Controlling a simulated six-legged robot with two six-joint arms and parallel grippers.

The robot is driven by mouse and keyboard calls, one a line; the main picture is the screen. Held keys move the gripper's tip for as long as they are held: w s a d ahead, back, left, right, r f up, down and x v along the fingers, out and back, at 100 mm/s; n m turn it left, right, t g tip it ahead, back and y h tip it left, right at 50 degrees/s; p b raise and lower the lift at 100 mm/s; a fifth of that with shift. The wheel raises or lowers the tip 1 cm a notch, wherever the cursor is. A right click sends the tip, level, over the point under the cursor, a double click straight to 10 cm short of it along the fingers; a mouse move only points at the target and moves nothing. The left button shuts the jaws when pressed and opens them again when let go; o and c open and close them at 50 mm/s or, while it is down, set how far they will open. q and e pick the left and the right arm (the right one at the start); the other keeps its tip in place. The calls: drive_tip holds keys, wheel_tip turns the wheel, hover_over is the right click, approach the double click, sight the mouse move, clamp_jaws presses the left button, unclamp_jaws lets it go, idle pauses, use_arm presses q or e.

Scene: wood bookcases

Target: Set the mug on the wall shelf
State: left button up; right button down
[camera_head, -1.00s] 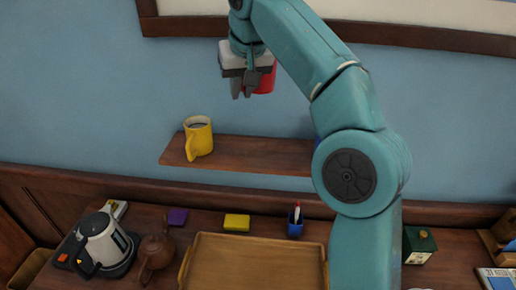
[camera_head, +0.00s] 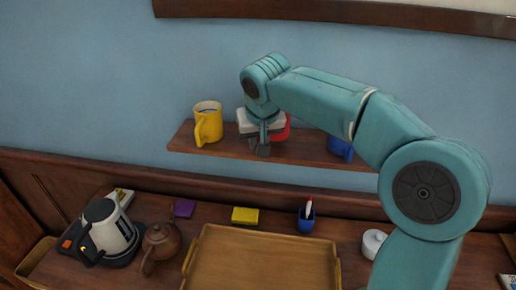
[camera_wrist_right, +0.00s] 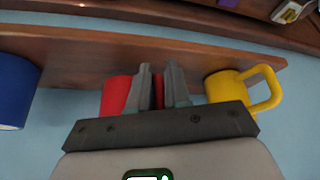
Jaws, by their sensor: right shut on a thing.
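The red mug (camera_head: 283,128) is in my right gripper (camera_head: 263,150), which is shut on it at the wall shelf (camera_head: 238,147). The gripper hides much of the mug. The mug is between the yellow mug and the blue mug, and I cannot tell if its base touches the board. In the right wrist view the red mug (camera_wrist_right: 115,95) shows behind and between the fingers (camera_wrist_right: 160,75), with the wooden shelf (camera_wrist_right: 65,48) beyond. My left gripper is not in view.
A yellow mug (camera_head: 208,124) stands on the shelf to the left, and a blue mug (camera_head: 340,148) stands to the right, partly behind my arm. Below are a kettle (camera_head: 108,228), a brown teapot (camera_head: 161,243), a tray (camera_head: 262,235) and a blue pen cup (camera_head: 306,222).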

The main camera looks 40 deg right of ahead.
wheel_tip(320, 180, down, 2)
drive_tip(key=shift+w+d+f, duration=0.1)
drive_tip(key=shift+d+f, duration=0.05)
drive_tip(key=shift+f, duration=0.05)
drive_tip(key=shift+f, duration=0.15)
drive_tip(key=c, duration=1.1)
unclamp_jaws()
drive_tip(key=shift+f, duration=0.1)
